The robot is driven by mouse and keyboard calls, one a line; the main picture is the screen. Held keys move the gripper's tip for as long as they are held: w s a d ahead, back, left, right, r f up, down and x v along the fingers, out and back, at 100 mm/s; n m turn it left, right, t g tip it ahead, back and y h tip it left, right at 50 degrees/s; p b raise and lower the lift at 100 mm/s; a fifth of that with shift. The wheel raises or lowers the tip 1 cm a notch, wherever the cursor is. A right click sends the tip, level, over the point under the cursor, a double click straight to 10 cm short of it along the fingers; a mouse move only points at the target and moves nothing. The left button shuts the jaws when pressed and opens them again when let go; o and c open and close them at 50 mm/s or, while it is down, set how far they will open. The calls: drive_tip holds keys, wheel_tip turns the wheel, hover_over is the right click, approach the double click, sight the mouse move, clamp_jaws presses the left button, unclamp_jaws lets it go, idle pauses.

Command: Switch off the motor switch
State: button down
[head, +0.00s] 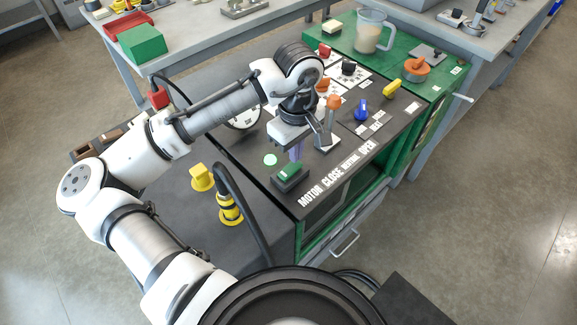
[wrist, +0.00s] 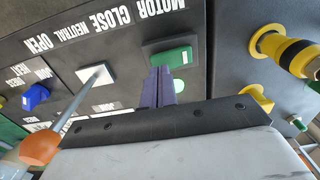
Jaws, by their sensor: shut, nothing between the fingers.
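The motor switch (head: 289,171) is a green rocker in a dark housing, beside the white MOTOR lettering at the near corner of the black panel. In the wrist view the green rocker (wrist: 172,58) lies just beyond my fingertips. My gripper (head: 297,153) points down at the panel, its purple fingers shut together and empty. In the wrist view the fingers (wrist: 165,80) end close to the near edge of the switch. I cannot tell whether they touch it. A round green lamp (head: 270,160) is beside the switch; it glows pale green.
A lever with an orange knob (head: 333,102) stands close to my gripper, also large in the wrist view (wrist: 40,146). A blue knob (head: 361,110) and yellow handle (head: 393,89) are farther along. Yellow-black connector and cable (head: 229,208) are in front left. A jug (head: 370,32) stands at the back.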

drive_tip(key=shift+s+f+b, duration=0.15)
drive_tip(key=shift+f+b, duration=0.8)
drive_tip(key=shift+f, duration=0.7)
idle(0.4)
wheel_tip(320, 180, up, 3)
drive_tip(key=p, duration=0.3)
drive_tip(key=shift+a, duration=0.1)
drive_tip(key=shift+d+r+p, duration=0.2)
drive_tip(key=shift+r+p, duration=0.6)
drive_tip(key=shift+p, duration=0.05)
wheel_tip(320, 180, up, 3)
drive_tip(key=p, duration=0.3)
drive_tip(key=shift+a, duration=0.1)
